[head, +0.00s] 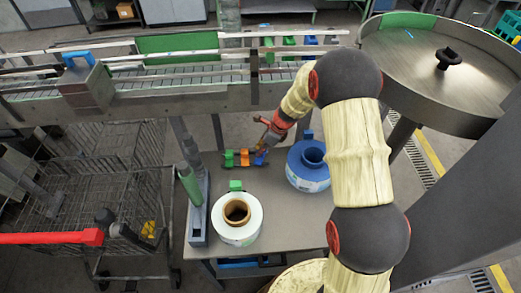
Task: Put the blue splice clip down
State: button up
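A small blue splice clip (260,158) shows at the right end of a short row of coloured pieces on the grey work table (285,235). My gripper (264,146) points down directly above it, its fingertips at or touching the clip. The fingers are too small to tell whether they are closed on it or whether it rests on the table. Green clips (228,159) and an orange piece (252,159) sit beside it to the left. Another blue piece (309,135) stands at the blue reel.
A blue reel (308,172) stands right of the gripper. A white reel (237,224) with a green clip (236,185) stands in front. A grey holder with a green roll (190,185) is at left. A conveyor (180,95) runs behind. The table's front right is clear.

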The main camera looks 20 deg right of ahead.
jog(key=o, duration=0.3)
jog(key=s+d+r+n+p, duration=0.1)
jog(key=s+r+n+p, duration=0.2)
jog(key=r, duration=0.7)
jog(key=s+d+r+n, duration=0.15)
jog(key=s+r, duration=0.25)
jog(key=r, duration=0.7)
jog(key=s+r+n+t+h, duration=0.1)
jog(key=s+r+n, duration=0.4)
jog(key=s, duration=0.4)
jog(key=s+a+r+n+t+h, duration=0.1)
jog(key=s+r+n, duration=0.3)
jog(key=s+n, duration=0.4)
jog(key=s+a+r+n+t+h, duration=0.1)
jog(key=s+r+n, duration=0.4)
jog(key=s, duration=0.5)
jog(key=shift+s+a+r+n+h, duration=0.25)
jog(key=shift+r+n+h, duration=0.15)
jog(key=shift+n, duration=0.75)
jog(key=shift+f, duration=0.15)
